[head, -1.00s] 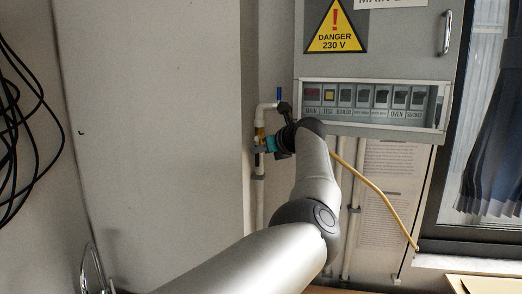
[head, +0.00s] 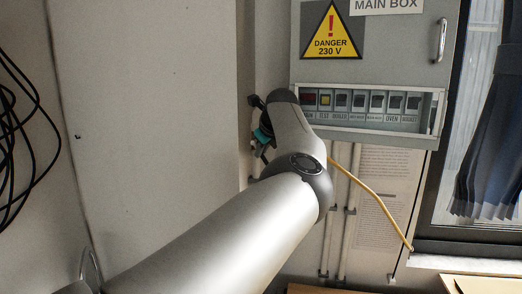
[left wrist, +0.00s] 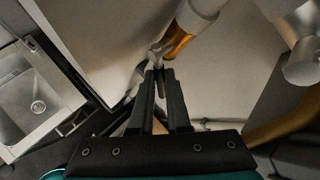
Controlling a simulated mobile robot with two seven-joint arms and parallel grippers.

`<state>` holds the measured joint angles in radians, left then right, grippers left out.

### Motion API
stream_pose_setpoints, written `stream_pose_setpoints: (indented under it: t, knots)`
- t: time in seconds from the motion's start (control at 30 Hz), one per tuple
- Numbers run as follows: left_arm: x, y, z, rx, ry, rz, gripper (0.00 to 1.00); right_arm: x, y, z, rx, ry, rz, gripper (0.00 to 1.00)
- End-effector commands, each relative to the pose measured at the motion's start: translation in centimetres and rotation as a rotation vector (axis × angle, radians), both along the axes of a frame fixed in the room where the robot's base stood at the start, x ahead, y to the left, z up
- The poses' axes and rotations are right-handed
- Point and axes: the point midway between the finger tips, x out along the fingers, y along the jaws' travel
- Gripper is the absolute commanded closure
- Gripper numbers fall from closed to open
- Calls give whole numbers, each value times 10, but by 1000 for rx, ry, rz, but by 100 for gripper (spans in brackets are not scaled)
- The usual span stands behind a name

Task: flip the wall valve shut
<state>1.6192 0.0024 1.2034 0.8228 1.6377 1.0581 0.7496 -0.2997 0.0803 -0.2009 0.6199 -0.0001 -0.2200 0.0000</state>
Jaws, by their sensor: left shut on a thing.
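The wall valve shows in the left wrist view as a brass body (left wrist: 176,41) on a white pipe (left wrist: 198,15). A short grey lever (left wrist: 158,60) comes off it, between the fingertips. My left gripper (left wrist: 160,74) is shut on this lever, with both dark fingers close together. In the head view my left arm reaches up to the wall, left of the electrical box. There my wrist and hand hide the valve and its lever, so the lever's angle is hard to tell. My right gripper is in neither view.
The grey electrical box (head: 385,70) with a danger sign (head: 331,31) and a row of switches stands right beside my wrist. Black cables (head: 18,140) hang at the left. A sink (left wrist: 28,95) shows in the left wrist view.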

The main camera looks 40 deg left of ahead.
Motion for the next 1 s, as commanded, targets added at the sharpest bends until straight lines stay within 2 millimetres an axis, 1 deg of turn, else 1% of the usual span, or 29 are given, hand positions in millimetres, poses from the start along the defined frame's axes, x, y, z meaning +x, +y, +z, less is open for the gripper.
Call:
stream_pose_setpoints:
  t: [0.03, 0.57, 0.6, 0.7, 1.0]
  knots:
    - [0, 1, 3, -9, -10, 1, 100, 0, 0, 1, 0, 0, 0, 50]
    - [0, 0, 3, -35, -26, 1, 100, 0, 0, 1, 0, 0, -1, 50]
    - [0, 0, 3, -35, -26, 1, 84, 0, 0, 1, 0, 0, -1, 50]
    - [0, 0, 3, -35, -26, 1, 73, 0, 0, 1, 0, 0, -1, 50]
    - [0, -1, 3, -37, -23, 1, 72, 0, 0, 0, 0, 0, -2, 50]
